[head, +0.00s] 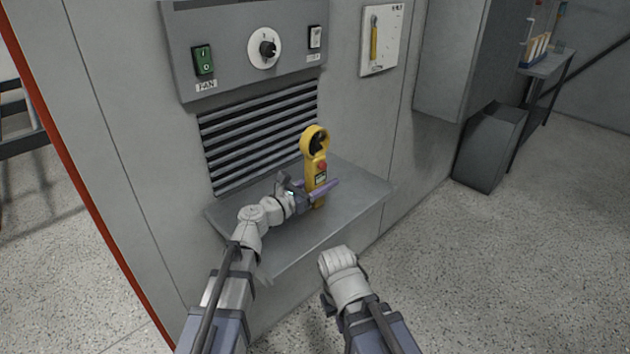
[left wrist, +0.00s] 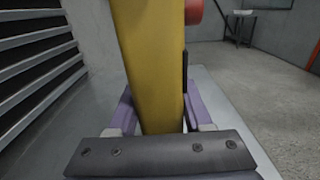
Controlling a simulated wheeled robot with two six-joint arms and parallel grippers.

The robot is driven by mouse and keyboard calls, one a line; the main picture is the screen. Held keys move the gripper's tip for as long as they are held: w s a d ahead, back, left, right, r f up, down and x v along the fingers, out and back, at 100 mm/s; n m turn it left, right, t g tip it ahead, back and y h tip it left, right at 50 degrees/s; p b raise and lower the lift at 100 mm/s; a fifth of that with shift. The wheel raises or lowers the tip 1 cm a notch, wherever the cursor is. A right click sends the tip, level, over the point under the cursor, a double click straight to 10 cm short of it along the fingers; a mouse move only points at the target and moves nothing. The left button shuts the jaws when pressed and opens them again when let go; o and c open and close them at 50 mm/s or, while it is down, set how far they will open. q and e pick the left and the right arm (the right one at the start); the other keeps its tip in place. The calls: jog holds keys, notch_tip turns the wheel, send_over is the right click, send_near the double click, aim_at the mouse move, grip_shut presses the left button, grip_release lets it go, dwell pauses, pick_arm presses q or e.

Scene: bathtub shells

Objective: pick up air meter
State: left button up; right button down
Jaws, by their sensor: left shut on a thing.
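The air meter (head: 314,147) is yellow, with a ring-shaped head, a red knob and a small display. It stands upright at the shelf (head: 290,240) below the vent; I cannot tell whether its foot touches the shelf. My left gripper (head: 322,190) is shut on the air meter's lower body. In the left wrist view the meter's yellow body (left wrist: 150,60) rises between the purple fingers (left wrist: 155,115). My right gripper (head: 340,262) is low in front of the shelf, and its fingers cannot be made out.
Behind the meter are a slatted vent (head: 260,135) and a control panel (head: 240,50) with a green switch and a dial. A white gauge board (head: 381,40) hangs to the right. A grey bin (head: 490,148) stands farther right. The floor at right is clear.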

aim_at(323, 148)
pick_arm(q)
grip_shut()
jog(key=shift+r, duration=0.1)
notch_tip(323, 148, up, 10)
jog(key=p, duration=1)
jog(key=shift+f, duration=0.2)
jog(key=shift+f+b, duration=4.6)
jog(key=shift+b, duration=0.1)
jog(key=shift+f, duration=0.3)
